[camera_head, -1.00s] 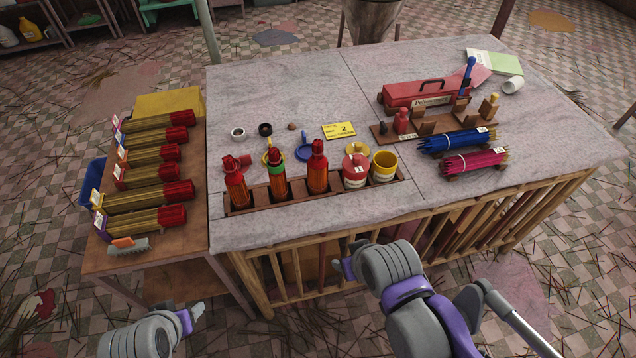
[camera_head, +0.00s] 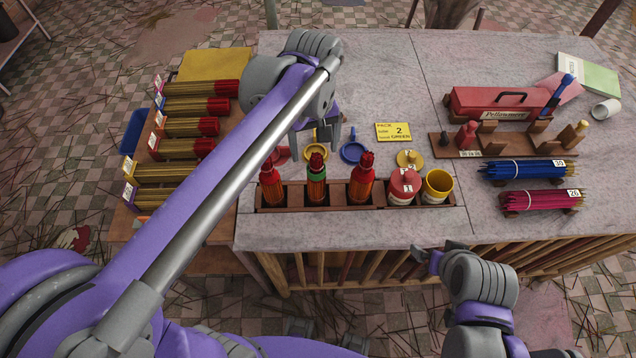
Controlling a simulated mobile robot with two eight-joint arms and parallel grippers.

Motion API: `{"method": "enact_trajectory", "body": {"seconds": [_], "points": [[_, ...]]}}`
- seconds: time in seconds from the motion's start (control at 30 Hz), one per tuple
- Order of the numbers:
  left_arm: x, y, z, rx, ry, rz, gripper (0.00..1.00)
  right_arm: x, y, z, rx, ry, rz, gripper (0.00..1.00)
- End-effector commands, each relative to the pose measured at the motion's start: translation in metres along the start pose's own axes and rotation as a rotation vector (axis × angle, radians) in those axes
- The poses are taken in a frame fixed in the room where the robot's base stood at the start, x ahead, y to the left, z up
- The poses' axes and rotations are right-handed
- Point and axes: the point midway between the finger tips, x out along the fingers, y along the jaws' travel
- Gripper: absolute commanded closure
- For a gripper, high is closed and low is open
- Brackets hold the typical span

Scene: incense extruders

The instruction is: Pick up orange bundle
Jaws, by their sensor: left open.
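No bundle is plainly orange. My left gripper (camera_head: 315,140) is open and empty above the tabletop, just behind the rack. My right gripper (camera_head: 437,254) is in front of the table's front edge; its jaw state is unclear.
A blue bundle (camera_head: 525,169) and a pink bundle (camera_head: 545,200) lie at the right. A red toolbox (camera_head: 500,101) stands behind them. A yellow card (camera_head: 394,132) lies mid-table. My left arm covers part of the side table. The back middle of the table is clear.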

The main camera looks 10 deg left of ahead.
Motion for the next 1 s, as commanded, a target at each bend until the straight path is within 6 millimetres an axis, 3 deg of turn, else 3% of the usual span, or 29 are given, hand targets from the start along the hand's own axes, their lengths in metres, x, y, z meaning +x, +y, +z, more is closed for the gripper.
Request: {"method": "enact_trajectory", "body": {"seconds": [0.6,0.87,0.9,1.0], "points": [[0.072,0.002,0.007,0.002,0.001,0.001,0.08,0.001,0.0,0.001,0.0,-0.001,0.0,0.0],[0.076,0.002,0.007,0.002,0.001,0.001,0.08,0.001,0.0,0.001,0.0,-0.001,0.0,0.0],[0.076,0.002,0.007,0.002,0.001,0.001,0.1,0.001,0.0,0.001,0.0,-0.001,0.0,0.0],[0.076,0.002,0.007,0.002,0.001,0.001,0.28,0.001,0.0,0.001,0.0,-0.001,0.0,0.0]]}}
